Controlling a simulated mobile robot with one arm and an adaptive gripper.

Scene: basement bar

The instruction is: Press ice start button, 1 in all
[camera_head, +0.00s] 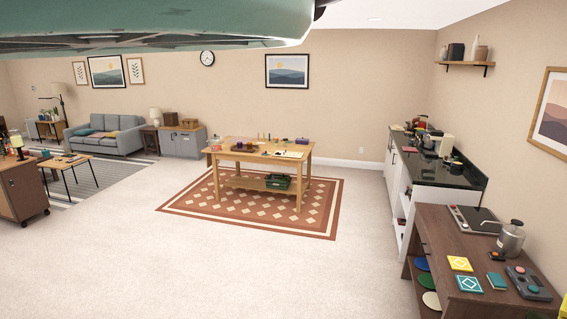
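I cannot make out anything that is clearly the ice start button. A dark grey box (528,284) with small orange and grey round parts on top lies at the front right of the brown table (453,232). I cannot read any marking on it, so I cannot tell whether it bears the button. Several small appliances stand on the black counter (437,172) behind that table, too small to tell apart. My gripper does not show in this view.
A wooden table (291,149) with small items stands on a red patterned rug (190,196) mid-room. A wheeled cabinet (24,190) and a sofa (106,142) are at the left. The pale floor (270,270) in front is clear. A metal kettle (511,240) stands near the box.

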